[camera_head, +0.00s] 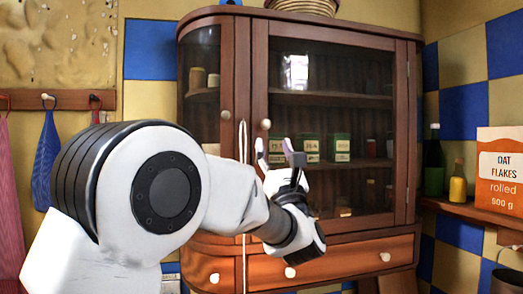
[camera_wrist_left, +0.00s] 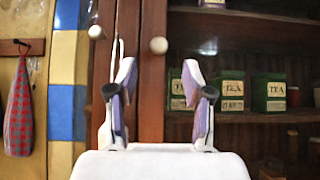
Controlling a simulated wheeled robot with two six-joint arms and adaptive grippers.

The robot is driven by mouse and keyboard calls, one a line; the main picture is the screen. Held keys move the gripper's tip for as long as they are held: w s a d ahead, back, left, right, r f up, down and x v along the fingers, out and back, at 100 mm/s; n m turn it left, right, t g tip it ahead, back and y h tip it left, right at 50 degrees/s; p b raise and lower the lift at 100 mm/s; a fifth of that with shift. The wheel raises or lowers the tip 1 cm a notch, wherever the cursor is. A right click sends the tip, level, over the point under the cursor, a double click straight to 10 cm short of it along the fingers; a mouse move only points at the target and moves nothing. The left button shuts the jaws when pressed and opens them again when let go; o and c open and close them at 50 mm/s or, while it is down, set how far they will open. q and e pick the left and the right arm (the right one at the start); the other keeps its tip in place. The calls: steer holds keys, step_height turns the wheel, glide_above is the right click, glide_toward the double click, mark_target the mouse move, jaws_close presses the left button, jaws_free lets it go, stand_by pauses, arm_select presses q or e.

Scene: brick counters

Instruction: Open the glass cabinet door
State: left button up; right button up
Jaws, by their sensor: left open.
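The brown wooden cabinet (camera_head: 345,30) has a wide glass door (camera_head: 335,75) that looks shut. Its round pale knob (camera_head: 266,124) is on the door's left frame, and the knob also shows in the left wrist view (camera_wrist_left: 158,45). A narrower curved glass door to the left has its own knob (camera_head: 226,115), seen too in the wrist view (camera_wrist_left: 95,32). My left gripper (camera_head: 276,151) is open and empty in front of the wide door, just below its knob. In the wrist view its fingers (camera_wrist_left: 160,78) stand apart, with the knob above and between them. My right gripper is not in view.
Green tea boxes (camera_head: 309,148) stand on a shelf behind the glass. Orange drawers (camera_head: 345,259) with white knobs are below. An oat flakes box (camera_head: 500,168), a green bottle (camera_head: 433,165) and a yellow bottle (camera_head: 458,185) stand on a ledge at right. Cloths hang at left.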

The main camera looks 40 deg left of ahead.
mark_target(267, 126)
arm_select(q)
steer(key=p+x, duration=0.5)
steer(key=x, duration=0.2)
steer(key=shift+a, duration=0.15)
steer(key=shift+w+a, duration=0.1)
steer(key=shift+a, duration=0.05)
steer(key=shift+f, duration=0.1)
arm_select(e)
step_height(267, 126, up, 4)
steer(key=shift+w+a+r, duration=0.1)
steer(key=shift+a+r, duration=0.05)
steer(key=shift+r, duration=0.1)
arm_select(q)
jaws_close()
